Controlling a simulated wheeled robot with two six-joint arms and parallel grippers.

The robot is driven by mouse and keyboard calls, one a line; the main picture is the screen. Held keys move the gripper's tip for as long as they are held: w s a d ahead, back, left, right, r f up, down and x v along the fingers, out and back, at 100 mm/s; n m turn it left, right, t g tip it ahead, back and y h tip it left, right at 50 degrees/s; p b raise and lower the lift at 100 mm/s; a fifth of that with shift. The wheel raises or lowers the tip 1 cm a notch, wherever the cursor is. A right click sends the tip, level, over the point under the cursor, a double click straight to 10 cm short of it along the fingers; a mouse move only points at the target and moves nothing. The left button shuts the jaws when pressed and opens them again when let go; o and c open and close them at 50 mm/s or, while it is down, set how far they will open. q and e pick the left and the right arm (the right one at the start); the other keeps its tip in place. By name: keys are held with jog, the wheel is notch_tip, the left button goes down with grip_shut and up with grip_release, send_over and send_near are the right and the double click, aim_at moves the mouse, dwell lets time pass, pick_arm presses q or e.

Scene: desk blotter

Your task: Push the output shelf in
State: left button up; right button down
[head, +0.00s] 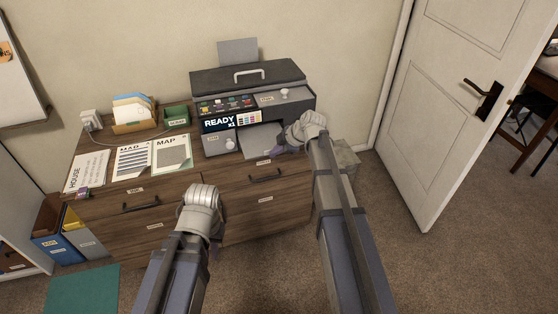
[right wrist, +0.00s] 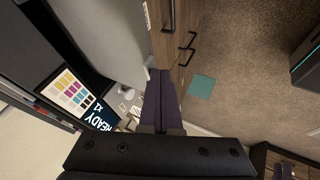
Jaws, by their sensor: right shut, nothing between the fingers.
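The dark grey printer (head: 225,78) stands on the wooden cabinet, its screen reading READY. Its output shelf (head: 258,138) is a light grey panel sticking out from the opening at the front, below the screen. In the right wrist view a grey panel (right wrist: 105,35) lies close to the fingers; it looks like this shelf. My right gripper (head: 284,149) is at the shelf's right front edge, shut and empty; its dark purple fingers (right wrist: 157,97) are together. I cannot tell whether they touch the shelf. My left gripper (head: 202,196) is in front of the cabinet, its fingers hidden by its wrist.
The cabinet top (head: 100,202) holds printed sheets (head: 132,160), a letter holder (head: 133,127) and a green box (head: 176,116) left of the printer. Drawer handles (head: 265,178) protrude at the front. An open door (head: 440,100) stands to the right.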

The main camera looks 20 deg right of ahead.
aim_at(262, 140)
jog(key=w, duration=0.9)
jog(key=shift+w+a, duration=0.15)
jog(key=shift+w, duration=0.2)
jog(key=shift+s, duration=0.25)
